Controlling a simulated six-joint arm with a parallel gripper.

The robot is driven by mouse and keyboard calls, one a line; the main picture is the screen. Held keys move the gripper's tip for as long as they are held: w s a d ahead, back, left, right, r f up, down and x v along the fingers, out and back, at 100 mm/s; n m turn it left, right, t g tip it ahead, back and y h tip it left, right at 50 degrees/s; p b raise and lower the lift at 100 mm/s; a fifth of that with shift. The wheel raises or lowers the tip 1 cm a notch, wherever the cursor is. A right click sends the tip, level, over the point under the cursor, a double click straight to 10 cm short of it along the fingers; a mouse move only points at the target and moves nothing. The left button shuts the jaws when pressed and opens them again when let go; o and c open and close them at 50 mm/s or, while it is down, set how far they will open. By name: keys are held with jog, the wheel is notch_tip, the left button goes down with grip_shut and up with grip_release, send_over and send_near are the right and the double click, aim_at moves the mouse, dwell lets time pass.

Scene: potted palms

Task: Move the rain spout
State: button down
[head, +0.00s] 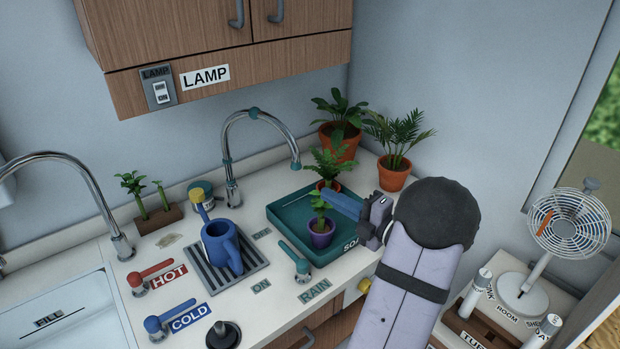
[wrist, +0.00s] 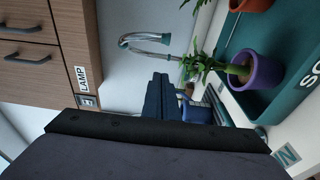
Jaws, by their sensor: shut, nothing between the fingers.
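The rain spout (head: 258,116) is a chrome gooseneck with teal bands, standing behind the drain grate. Its arch reaches right and its tip hangs near the back left of the teal tray. It also shows in the wrist view (wrist: 148,50), beyond my fingers. My gripper (head: 328,194) is over the tray, right of and lower in the picture than the spout tip, and apart from it. In the wrist view its blue fingers (wrist: 162,80) are together and empty. The teal rain lever (head: 294,258) stands on the counter in front of the tray, between OFF and ON labels.
The soak tray (head: 288,212) holds a purple pot (head: 320,236) and a terracotta pot close to my fingers. A blue watering can (head: 222,246) stands on the grate. Two potted plants stand behind. The wall cabinet (head: 210,45) hangs above; the air left of the spout is clear.

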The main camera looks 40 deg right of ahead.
jog(key=p, duration=0.5)
send_near(298, 165)
jog(key=w+a, duration=0.2)
jog(key=a, duration=0.3)
jog(key=shift+w+d+r+p, duration=0.1)
jog(key=shift+w+d+p, duration=0.2)
jog(key=shift+w, duration=0.35)
jog(key=shift+w+d+r+p, duration=0.1)
jog(key=shift+w+d+p, duration=0.25)
jog(key=shift+w, duration=0.3)
jog(key=shift+w+d+p, duration=0.15)
jog(key=shift+w+d, duration=0.25)
jog(key=shift+w, duration=0.25)
jog(key=shift+w+d+f+b, duration=0.2)
jog(key=shift+d+b, duration=0.25)
jog(key=shift+b, duration=0.15)
jog(key=shift+w+d+f+b, duration=0.1)
jog(key=shift+w+d+b, duration=0.15)
jog(key=shift+d+b, duration=0.3)
jog(key=shift+w+d+r+b, duration=0.25)
jog(key=shift+d+r+b, duration=0.15)
jog(key=shift+d, duration=0.1)
